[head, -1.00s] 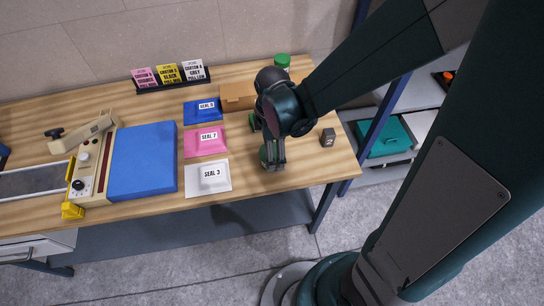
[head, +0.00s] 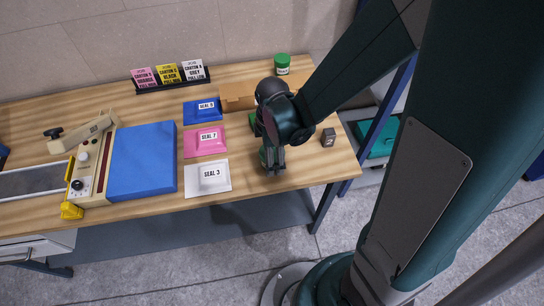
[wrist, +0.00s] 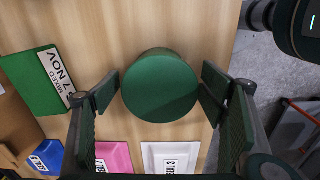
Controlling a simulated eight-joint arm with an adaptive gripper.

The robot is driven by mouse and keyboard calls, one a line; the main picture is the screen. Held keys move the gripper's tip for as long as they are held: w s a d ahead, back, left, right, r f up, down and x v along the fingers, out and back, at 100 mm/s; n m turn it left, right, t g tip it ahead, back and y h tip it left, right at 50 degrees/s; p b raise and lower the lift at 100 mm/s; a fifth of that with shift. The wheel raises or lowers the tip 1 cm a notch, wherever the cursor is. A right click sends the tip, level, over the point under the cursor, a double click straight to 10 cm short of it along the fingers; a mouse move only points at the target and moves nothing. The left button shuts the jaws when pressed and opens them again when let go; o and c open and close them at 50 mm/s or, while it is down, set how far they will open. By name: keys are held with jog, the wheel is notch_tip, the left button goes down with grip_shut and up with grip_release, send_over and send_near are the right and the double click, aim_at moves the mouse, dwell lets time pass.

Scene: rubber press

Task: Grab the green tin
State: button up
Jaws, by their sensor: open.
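The green tin (wrist: 160,85) shows in the wrist view as a round green top, standing on the wooden table in the middle of the picture. My gripper (wrist: 161,94) is open, with one finger on each side of the tin. A narrow gap seems to show at each side, but I cannot tell how low the fingertips are. In the head view, my gripper (head: 272,163) points down near the table's right part and hides most of the tin; only a bit of green shows beside the fingers.
A green labelled pack (wrist: 40,82) lies left of the tin in the wrist view. White (head: 209,179), pink (head: 205,142) and blue (head: 203,110) seal packets lie left of my gripper. A small dark block (head: 328,137) stands to the right. A green-lidded jar (head: 282,64) stands behind.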

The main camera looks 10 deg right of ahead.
jog(key=c, duration=1.3)
jog(key=shift+r, duration=0.15)
jog(key=shift+c, duration=0.2)
jog(key=shift+r+p, duration=0.6)
jog(key=shift+r, duration=4.25)
